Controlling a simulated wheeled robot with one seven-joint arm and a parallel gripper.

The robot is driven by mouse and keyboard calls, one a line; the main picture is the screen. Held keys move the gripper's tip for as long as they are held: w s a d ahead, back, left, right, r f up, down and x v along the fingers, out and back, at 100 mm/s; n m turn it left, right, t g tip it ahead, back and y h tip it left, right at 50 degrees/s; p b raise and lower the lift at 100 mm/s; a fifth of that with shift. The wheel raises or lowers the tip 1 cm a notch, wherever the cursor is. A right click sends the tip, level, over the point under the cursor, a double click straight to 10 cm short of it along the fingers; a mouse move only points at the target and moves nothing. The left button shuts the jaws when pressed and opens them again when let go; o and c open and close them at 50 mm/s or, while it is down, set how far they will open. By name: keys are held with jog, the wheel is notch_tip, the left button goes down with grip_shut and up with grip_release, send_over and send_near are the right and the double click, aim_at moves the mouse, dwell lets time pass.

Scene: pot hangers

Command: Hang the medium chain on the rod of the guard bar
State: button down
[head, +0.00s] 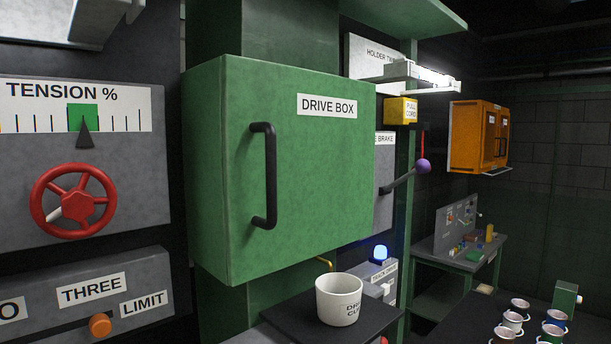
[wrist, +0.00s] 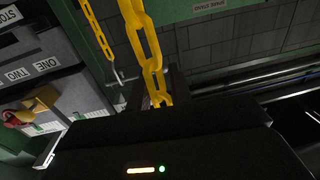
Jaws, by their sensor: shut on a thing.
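In the wrist view my gripper (wrist: 158,92) is shut on a yellow chain (wrist: 149,52). The chain's large links run from the top edge of the picture down to between the fingers. A second, thinner-looking yellow chain (wrist: 97,32) is to its left, apart from it. I cannot tell from the links which size each chain is. The gripper's dark body covers the lower part of the wrist view and hides what is behind it. The head view shows neither my gripper nor the chains. I cannot make out the guard bar's rod for certain in either view.
In the head view a green drive box (head: 300,170) fills the middle, with a white cup (head: 338,299) below and several cups at lower right.

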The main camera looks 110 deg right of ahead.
jog(key=s+a+f+n+t+y+p, duration=0.2)
jog(key=a+f+t, duration=0.1)
jog(key=a, duration=0.6)
jog(key=s+a+f+n+t+y+p, duration=0.15)
jog(key=a+f, duration=0.25)
jog(key=a, duration=0.4)
jog(key=s+a+f+n+t+y+p, duration=0.4)
jog(key=s+a+f+n+y, duration=0.1)
jog(key=s+a, duration=0.6)
jog(key=shift+a+f+y, duration=0.45)
jog(key=shift+a+f, duration=0.05)
jog(key=shift+f, duration=0.4)
jog(key=shift+w, duration=0.1)
